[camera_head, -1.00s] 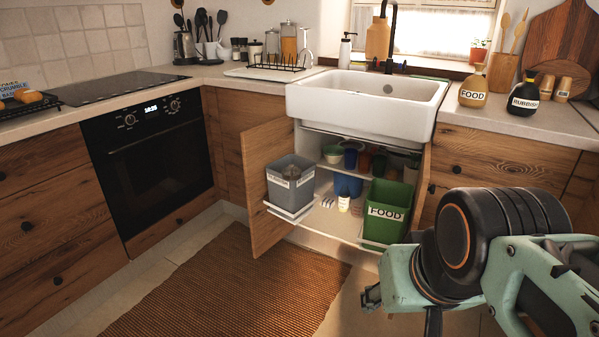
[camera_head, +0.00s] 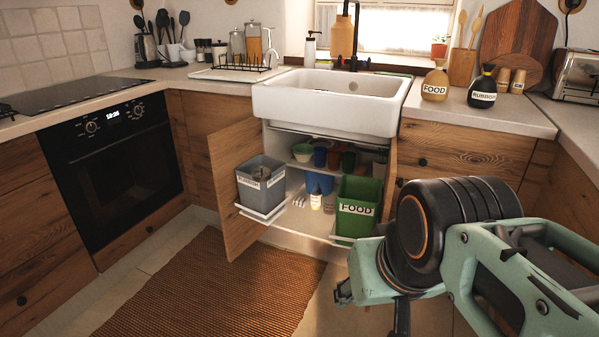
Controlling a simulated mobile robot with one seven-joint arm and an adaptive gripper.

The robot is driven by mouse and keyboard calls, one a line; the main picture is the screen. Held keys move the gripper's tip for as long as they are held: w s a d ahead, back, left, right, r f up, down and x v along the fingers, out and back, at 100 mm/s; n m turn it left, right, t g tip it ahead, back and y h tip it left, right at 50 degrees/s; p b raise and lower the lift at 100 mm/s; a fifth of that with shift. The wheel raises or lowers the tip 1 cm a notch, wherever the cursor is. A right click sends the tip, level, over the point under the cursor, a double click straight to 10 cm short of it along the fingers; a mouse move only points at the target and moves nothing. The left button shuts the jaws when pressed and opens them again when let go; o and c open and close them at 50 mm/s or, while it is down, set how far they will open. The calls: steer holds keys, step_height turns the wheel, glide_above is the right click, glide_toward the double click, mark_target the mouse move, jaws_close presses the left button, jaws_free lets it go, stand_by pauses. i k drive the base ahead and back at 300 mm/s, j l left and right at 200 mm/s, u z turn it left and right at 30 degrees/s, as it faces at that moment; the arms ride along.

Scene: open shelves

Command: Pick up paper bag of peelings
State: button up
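I cannot make out a paper bag of peelings for certain. A dark brownish shape (camera_head: 262,171) shows inside the grey bin (camera_head: 254,197) on the left of the open sink cupboard, too small to identify. A green bin marked FOOD (camera_head: 356,226) stands on the right of the cupboard; its inside is mostly hidden. My gripper (camera_head: 343,292) shows only as a small dark part at the left end of my pale green arm, in front of and below the green bin. Its fingers are not clear, and I see nothing held.
The left cupboard door (camera_head: 238,186) stands open beside the grey bin. Pots and bottles fill the cupboard's back. The white sink (camera_head: 330,104) is above. A woven rug (camera_head: 205,290) covers the floor.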

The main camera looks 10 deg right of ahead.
mark_target(436, 87)
steer(key=z, duration=1.1)
